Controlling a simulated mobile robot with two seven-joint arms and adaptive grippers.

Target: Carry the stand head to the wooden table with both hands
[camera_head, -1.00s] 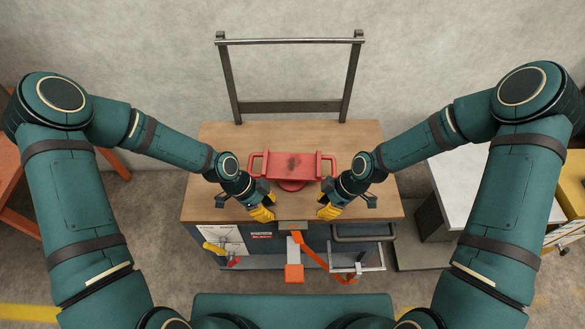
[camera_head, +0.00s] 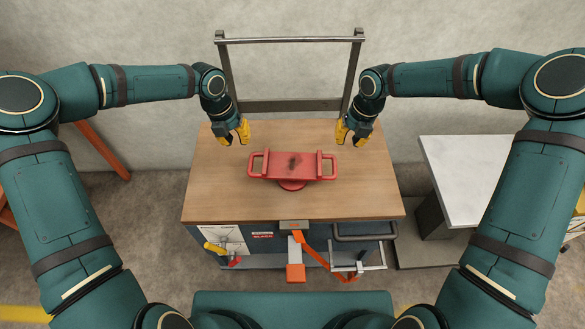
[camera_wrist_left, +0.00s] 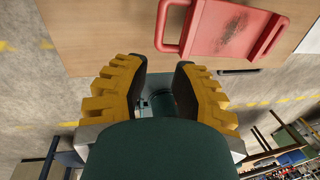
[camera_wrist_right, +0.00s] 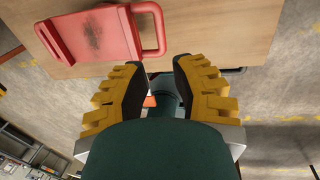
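The red stand head (camera_head: 292,166) rests on the wooden table (camera_head: 220,190), with a handle loop at each end and a dark smudge on top. My left gripper (camera_head: 236,135) is open and empty, behind and to the left of it. My right gripper (camera_head: 352,134) is open and empty, behind and to the right. Neither gripper touches the stand head. In the left wrist view the stand head (camera_wrist_left: 230,35) and its near handle lie beyond the open fingers (camera_wrist_left: 160,85). The right wrist view shows the stand head (camera_wrist_right: 92,36) beyond the open fingers (camera_wrist_right: 150,85).
A dark metal frame (camera_head: 290,105) rises behind the table. A cabinet with an orange strap (camera_head: 312,252) and a rail handle is below the table front. A pale grey-topped table (camera_head: 470,175) stands to the right. The tabletop around the stand head is clear.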

